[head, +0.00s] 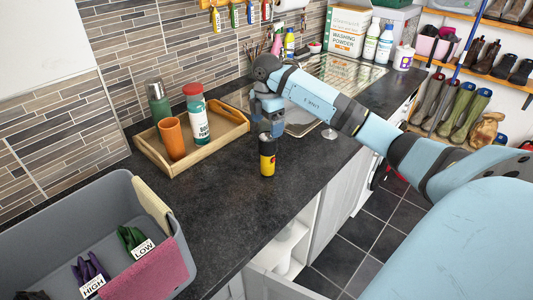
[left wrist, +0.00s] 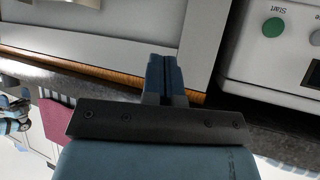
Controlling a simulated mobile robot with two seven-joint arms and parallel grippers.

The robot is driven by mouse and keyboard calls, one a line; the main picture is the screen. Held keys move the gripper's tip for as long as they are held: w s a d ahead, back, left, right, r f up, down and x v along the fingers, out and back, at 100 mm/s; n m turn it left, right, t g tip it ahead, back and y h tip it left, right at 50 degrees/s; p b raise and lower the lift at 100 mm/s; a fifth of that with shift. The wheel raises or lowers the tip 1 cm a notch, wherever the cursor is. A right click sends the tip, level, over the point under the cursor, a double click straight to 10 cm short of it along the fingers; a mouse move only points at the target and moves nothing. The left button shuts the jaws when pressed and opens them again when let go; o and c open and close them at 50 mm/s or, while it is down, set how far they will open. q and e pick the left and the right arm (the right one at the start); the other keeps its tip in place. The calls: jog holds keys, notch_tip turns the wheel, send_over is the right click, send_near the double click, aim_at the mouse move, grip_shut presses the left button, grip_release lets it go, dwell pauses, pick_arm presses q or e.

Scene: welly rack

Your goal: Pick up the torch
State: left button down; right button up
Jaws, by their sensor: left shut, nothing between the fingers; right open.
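The torch (head: 267,158), black with a yellow band, stands upright on the dark worktop (head: 225,200) in the head view. My right gripper (head: 272,131) points down just above and behind the torch's top in the picture. It is open, with nothing held; whether its fingers touch the torch cannot be told. My left gripper (left wrist: 164,78) shows in the left wrist view with its fingers shut and empty. It is out of the head view.
A wooden tray (head: 178,168) left of the torch holds a green flask (head: 158,103), an orange cup (head: 172,139) and a red-lidded canister (head: 196,115). A grey bin (head: 60,212) with gloves stands front left. Worktop between bin and torch is clear.

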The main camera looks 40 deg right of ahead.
aim_at(268, 136)
notch_tip(268, 136, down, 2)
jog(key=shift+f, duration=0.15)
jog(key=f, duration=0.1)
jog(key=f+p, duration=0.1)
jog(key=f, duration=0.3)
jog(key=shift+s+d+f, duration=0.1)
jog(key=shift+d, duration=0.15)
jog(key=c, duration=1.3)
jog(key=shift+r, duration=0.2)
